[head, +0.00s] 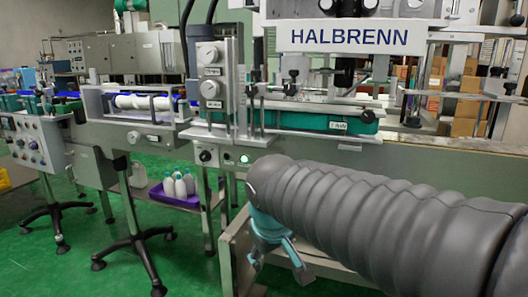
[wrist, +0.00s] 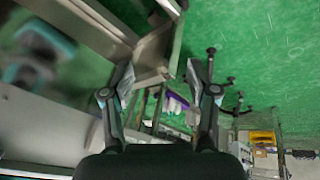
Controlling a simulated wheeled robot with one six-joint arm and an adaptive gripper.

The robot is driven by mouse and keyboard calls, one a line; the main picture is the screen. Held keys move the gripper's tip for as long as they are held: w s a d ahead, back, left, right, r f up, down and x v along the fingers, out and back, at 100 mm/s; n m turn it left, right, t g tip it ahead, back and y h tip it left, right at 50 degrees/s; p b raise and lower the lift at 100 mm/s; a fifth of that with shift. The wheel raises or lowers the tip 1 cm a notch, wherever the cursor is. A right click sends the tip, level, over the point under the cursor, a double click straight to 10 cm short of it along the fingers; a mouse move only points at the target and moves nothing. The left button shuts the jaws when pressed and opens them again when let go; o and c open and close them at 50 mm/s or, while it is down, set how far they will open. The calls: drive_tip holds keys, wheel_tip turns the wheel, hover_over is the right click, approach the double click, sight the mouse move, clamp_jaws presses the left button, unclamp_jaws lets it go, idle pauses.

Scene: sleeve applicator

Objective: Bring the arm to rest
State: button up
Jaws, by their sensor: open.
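My arm, in a ribbed dark grey cover, reaches in from the right in the head view. My gripper (head: 277,262) hangs from its end, in front of the machine's lower frame. Its teal fingers are spread apart and nothing shows between them. In the wrist view my gripper (wrist: 158,80) also shows open, with its two fingers well apart and no object held. A grey metal frame part shows behind the fingers there.
The HALBRENN machine (head: 350,38) with its conveyor stands behind my arm. A purple tray (head: 175,194) with white bottles (head: 180,185) sits on a low shelf. Stands with black feet (head: 140,245) are at the left. Green floor (head: 100,275) is open at the front left.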

drive_tip(key=s+d+f+m+p, duration=0.2)
drive_tip(key=s+d+m, duration=0.4)
drive_tip(key=s+d, duration=0.8)
drive_tip(key=shift+d+f+t, duration=0.15)
drive_tip(key=shift+f+t, duration=0.25)
drive_tip(key=shift+f, duration=0.25)
